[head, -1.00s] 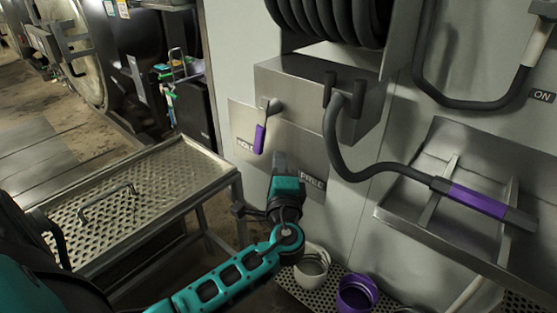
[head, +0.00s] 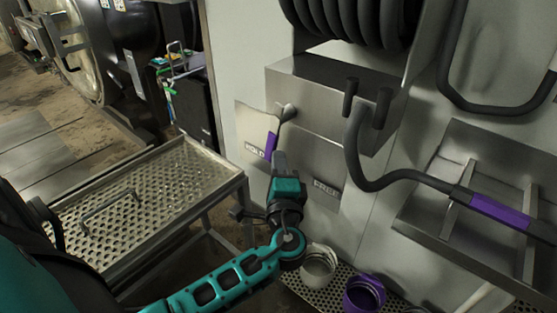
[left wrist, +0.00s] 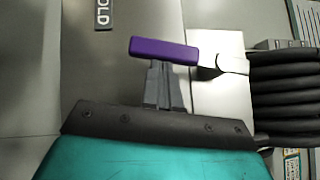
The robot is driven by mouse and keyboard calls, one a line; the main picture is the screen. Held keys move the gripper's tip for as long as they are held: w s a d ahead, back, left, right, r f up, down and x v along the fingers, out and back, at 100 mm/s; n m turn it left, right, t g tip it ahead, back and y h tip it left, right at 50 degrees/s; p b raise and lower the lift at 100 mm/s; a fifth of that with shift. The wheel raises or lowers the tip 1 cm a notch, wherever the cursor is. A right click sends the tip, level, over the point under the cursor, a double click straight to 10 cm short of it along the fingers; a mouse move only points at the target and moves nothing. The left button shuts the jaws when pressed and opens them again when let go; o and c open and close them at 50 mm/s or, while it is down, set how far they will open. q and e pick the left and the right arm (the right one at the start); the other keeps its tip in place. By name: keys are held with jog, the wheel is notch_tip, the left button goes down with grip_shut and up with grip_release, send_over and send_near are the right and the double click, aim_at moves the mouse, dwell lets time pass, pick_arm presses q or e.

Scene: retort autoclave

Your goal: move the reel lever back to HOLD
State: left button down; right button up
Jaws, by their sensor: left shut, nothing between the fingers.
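The reel lever has a purple handle (head: 271,146) on a metal pivot on the steel plate under the hose reel. The handle hangs down and a little left, its lower end close beside the HOLD label (head: 254,151). The FREE label (head: 326,188) is lower right, away from the handle. My left gripper (head: 279,158) is shut and empty, just right of the handle's lower end. In the left wrist view, the shut fingertips (left wrist: 167,66) meet the edge of the purple handle (left wrist: 163,50); I cannot tell whether they touch. My right gripper is not in view.
A steel box (head: 325,95) with dark hose fittings juts out above right. A hose runs to a purple-gripped nozzle in a steel tray (head: 440,225) at right. A perforated table (head: 150,200) stands left. White and purple containers sit below.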

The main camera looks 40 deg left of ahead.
aim_at(266, 149)
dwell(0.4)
pick_arm(q)
jog(key=a+m+t+b, duration=0.1)
jog(key=m+b, duration=0.1)
jog(key=b, duration=0.2)
jog(key=a+m+t+b, duration=0.2)
jog(key=b, duration=0.2)
jog(key=shift+w+a+f+t, duration=0.1)
jog(key=shift+a+f+t, duration=0.15)
jog(key=shift+f+t, duration=0.1)
jog(key=shift+a+r+m, duration=0.2)
jog(key=shift+r+m, duration=0.05)
jog(key=shift+m, duration=0.25)
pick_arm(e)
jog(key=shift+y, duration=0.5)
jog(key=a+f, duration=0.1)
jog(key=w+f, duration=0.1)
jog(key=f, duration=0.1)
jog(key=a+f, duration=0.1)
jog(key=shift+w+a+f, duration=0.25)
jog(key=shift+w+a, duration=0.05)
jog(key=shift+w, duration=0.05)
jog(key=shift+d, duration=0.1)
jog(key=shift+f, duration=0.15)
